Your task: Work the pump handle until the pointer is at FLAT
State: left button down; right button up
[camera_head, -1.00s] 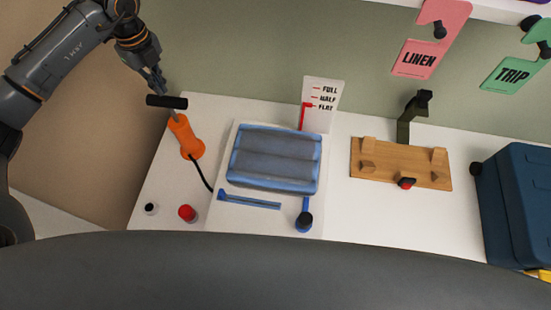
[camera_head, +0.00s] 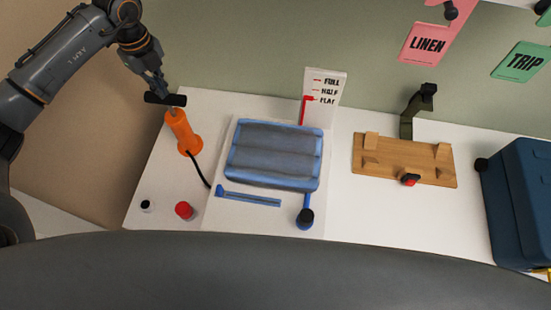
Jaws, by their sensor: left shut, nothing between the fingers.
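The orange pump (camera_head: 180,132) stands at the left of the white surface, with its black T-handle (camera_head: 158,99) raised a little on a short rod. My left gripper (camera_head: 163,89) is shut and empty, its fingertips down at the top of the handle; I cannot tell whether they touch it. A black hose runs from the pump toward the blue ribbed bag (camera_head: 272,155). Behind the bag stands the white gauge (camera_head: 323,108), marked FULL, HALF and FLAT. Its red pointer (camera_head: 305,108) has its tip level with the FLAT mark, or very slightly above. My right gripper is not in view.
A red knob (camera_head: 184,210) and a small black-and-white button (camera_head: 146,206) are in front of the pump. A blue clip strip (camera_head: 250,198) and a black-knobbed valve (camera_head: 305,218) are before the bag. A wooden board (camera_head: 405,160) and dark blue case (camera_head: 520,200) stand right.

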aim_at(166, 99)
pick_arm(q)
notch_tip(166, 99, down, 4)
jog(key=b, duration=0.2)
jog(key=shift+f+b, duration=0.25)
jog(key=shift+b, duration=0.05)
jog(key=shift+r+p, duration=2.95)
jog(key=shift+r, duration=1.3)
notch_tip(166, 99, up, 6)
jog(key=p, duration=0.4)
